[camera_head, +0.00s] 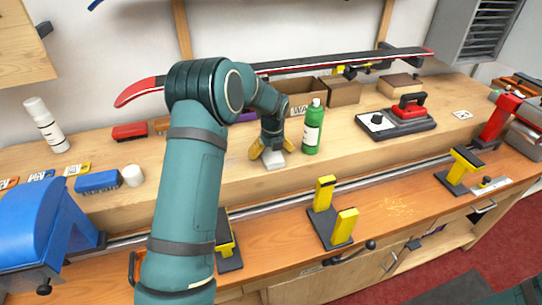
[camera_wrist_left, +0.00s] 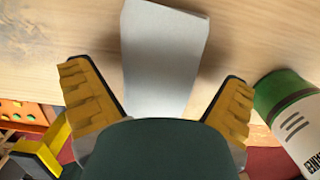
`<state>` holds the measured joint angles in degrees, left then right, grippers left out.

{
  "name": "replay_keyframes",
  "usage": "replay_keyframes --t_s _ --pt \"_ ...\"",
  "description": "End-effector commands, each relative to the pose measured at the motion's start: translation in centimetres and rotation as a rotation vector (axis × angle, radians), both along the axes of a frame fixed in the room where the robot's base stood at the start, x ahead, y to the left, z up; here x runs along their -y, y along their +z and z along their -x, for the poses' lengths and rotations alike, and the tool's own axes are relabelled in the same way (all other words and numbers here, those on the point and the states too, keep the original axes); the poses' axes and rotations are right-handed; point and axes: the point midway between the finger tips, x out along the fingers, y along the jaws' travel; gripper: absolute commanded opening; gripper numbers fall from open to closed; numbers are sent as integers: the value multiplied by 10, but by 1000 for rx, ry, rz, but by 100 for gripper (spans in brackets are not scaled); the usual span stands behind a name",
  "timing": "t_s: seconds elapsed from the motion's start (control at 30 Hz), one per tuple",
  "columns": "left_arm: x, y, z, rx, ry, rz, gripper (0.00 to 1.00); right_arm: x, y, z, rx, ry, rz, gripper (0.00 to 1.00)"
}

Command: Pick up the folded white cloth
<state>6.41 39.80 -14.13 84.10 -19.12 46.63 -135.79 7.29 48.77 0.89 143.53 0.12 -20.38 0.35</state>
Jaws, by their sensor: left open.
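The folded white cloth (camera_head: 274,160) lies on the raised wooden shelf of the bench, left of a green bottle (camera_head: 312,128). My left gripper (camera_head: 270,150) is right at the cloth, pointing down, with its yellow fingers apart. In the left wrist view the cloth (camera_wrist_left: 163,58) lies ahead of and between the two open fingers (camera_wrist_left: 155,100), and its near end is hidden by the gripper body. I cannot tell whether the fingers touch it. My right gripper is not in view.
The green bottle (camera_wrist_left: 288,100) stands close beside the right finger in the left wrist view. Yellow-topped clamps (camera_head: 333,215) stand on the lower bench. A blue brush (camera_head: 97,181) lies left.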

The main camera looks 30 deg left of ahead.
Motion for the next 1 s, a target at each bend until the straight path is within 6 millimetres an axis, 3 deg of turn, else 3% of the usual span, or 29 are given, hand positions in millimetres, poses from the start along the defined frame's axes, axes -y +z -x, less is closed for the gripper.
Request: replay_keyframes --t_s 0.13,0.17,0.3,0.33,0.67,1.0 --pt "0 1 0 1 1 0 100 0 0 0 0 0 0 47" --pt "0 1 0 1 1 0 93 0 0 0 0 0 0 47" --pt "0 1 0 1 0 0 44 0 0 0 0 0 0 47" --pt "0 1 0 1 0 -1 41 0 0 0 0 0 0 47" --pt "0 5 0 2 1 -1 41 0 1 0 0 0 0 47" --pt "-1 63 -1 4 1 0 41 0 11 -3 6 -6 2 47"
